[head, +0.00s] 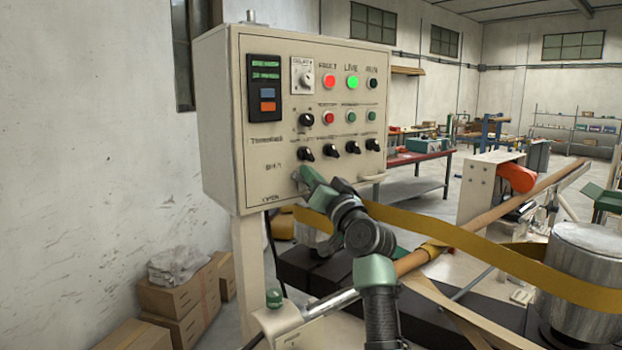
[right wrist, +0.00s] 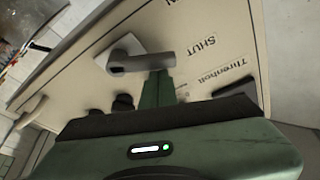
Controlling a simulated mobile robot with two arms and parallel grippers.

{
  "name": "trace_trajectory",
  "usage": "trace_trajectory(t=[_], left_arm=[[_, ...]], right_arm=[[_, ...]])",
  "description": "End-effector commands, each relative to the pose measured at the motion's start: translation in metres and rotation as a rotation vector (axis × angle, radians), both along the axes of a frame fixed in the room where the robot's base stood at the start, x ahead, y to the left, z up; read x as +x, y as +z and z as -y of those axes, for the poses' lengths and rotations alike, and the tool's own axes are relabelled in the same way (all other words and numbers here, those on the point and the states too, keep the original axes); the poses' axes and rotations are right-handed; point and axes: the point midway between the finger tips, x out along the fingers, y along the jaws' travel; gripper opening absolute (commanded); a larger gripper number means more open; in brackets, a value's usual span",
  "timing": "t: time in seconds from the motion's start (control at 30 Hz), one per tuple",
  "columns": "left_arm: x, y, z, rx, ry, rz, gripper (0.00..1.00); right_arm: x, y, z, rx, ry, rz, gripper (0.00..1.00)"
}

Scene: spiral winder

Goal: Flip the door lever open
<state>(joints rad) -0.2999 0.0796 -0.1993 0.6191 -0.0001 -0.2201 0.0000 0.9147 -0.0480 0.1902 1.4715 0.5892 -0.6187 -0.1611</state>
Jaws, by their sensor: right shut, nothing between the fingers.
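The cream control cabinet (head: 222,110) stands on a post at the left of centre in the head view. The door lever (right wrist: 150,61) is a grey handle on a pale square base, and its handle points toward the SHUT label (right wrist: 197,46). In the head view my right gripper mostly hides the lever. My right gripper (head: 304,180) is at the lower middle of the door, its green fingers shut and empty. In the right wrist view the fingertips (right wrist: 158,76) are right by the handle; I cannot tell if they touch. My left gripper is not in view.
Several knobs (head: 353,147) and lit buttons are on the cabinet door above my gripper. A door handle (head: 372,179) is at its lower right. A yellow band (head: 480,247) and a metal drum (head: 592,248) are to the right. Cardboard boxes (head: 170,298) are at the left wall.

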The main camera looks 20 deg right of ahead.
Motion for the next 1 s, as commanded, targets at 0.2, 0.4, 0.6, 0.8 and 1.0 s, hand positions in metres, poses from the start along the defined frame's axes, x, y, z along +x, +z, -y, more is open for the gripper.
trace_trajectory(t=[0.2,0.4,0.6,0.8,1.0], left_arm=[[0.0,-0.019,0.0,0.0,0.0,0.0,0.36],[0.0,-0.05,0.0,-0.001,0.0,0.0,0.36],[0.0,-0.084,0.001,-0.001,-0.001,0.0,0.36],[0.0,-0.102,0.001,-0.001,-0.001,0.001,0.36],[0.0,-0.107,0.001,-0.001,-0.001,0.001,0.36]], right_arm=[[0.0,-0.009,-0.001,-0.06,-0.001,0.018,0.0],[-0.001,-0.019,-0.004,-0.18,-0.002,0.06,0.0],[-0.003,-0.027,-0.007,-0.351,-0.004,0.121,0.0],[-0.003,-0.032,-0.009,-0.51,-0.003,0.178,0.0],[-0.004,-0.035,-0.012,-0.522,0.0,0.187,0.0]])
